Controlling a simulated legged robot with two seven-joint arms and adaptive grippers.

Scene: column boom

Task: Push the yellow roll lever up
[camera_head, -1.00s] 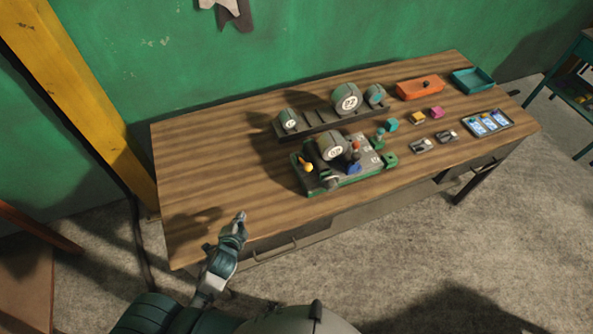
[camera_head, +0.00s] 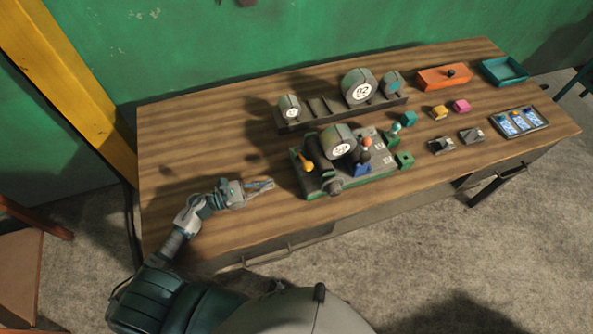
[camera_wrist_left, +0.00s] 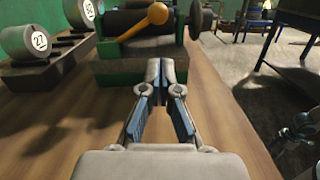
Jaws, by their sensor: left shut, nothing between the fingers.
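The yellow roll lever (camera_head: 309,166) stands on the left end of the green machine (camera_head: 330,185) on the wooden table. In the left wrist view the lever's yellow ball (camera_wrist_left: 157,13) and its slanting arm show at the top, ahead of the fingers. My left gripper (camera_head: 270,184) is shut and empty, over the table just left of the machine and apart from the lever. Its fingertips also show in the left wrist view (camera_wrist_left: 160,68), meeting below the lever.
A rack (camera_head: 325,107) with round numbered weights stands behind the machine. Small blocks, an orange box (camera_head: 444,78), a teal tray (camera_head: 504,71) and a tray of blue cards (camera_head: 520,123) lie to the right. The table's left part (camera_head: 190,135) is clear.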

